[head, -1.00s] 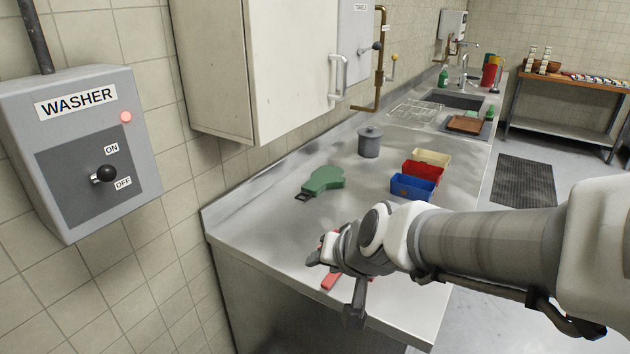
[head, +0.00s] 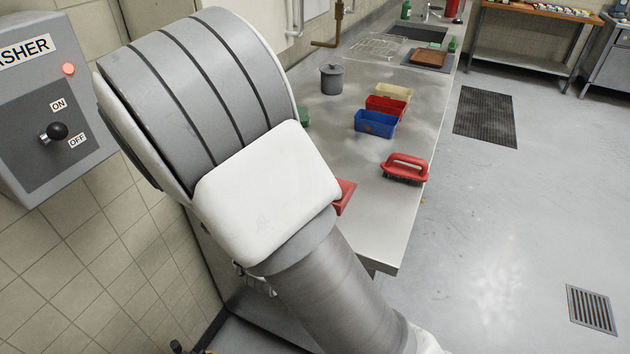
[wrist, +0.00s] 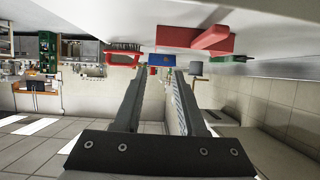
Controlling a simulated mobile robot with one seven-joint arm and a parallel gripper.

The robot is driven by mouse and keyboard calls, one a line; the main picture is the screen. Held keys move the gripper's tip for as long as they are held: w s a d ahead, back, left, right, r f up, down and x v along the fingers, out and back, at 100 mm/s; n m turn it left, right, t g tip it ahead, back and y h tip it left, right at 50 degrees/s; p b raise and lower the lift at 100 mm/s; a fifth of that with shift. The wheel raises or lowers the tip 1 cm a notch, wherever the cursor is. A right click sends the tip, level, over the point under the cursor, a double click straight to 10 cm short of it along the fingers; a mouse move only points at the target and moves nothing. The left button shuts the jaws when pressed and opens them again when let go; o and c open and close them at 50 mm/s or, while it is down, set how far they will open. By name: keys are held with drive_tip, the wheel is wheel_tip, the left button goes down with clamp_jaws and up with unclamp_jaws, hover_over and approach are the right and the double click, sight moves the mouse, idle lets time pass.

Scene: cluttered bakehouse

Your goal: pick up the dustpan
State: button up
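A red object that looks like the dustpan lies on the steel counter. In the head view only a small red part (head: 344,194) of it shows past my arm. In the wrist view, which appears upside down, the red dustpan (wrist: 200,39) with its block-like handle lies on the counter at the top. My gripper (wrist: 160,76) shows in the wrist view with its two fingers apart and nothing between them. It is clear of the dustpan, beside the counter. In the head view my arm hides the gripper.
A red scrubbing brush (head: 405,168) stands near the counter's right edge. Blue (head: 376,123), red (head: 386,105) and cream (head: 394,92) bins and a grey lidded pot (head: 331,79) stand further back. A green item (wrist: 232,58) lies near the wall. Floor to the right is open.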

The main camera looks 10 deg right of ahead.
sight(347, 195)
drive_tip(key=x, duration=1.1)
drive_tip(key=b+x, duration=0.1)
drive_tip(key=x, duration=0.5)
drive_tip(key=shift+d+r, duration=0.15)
drive_tip(key=shift+d, duration=0.4)
clamp_jaws()
idle(0.5)
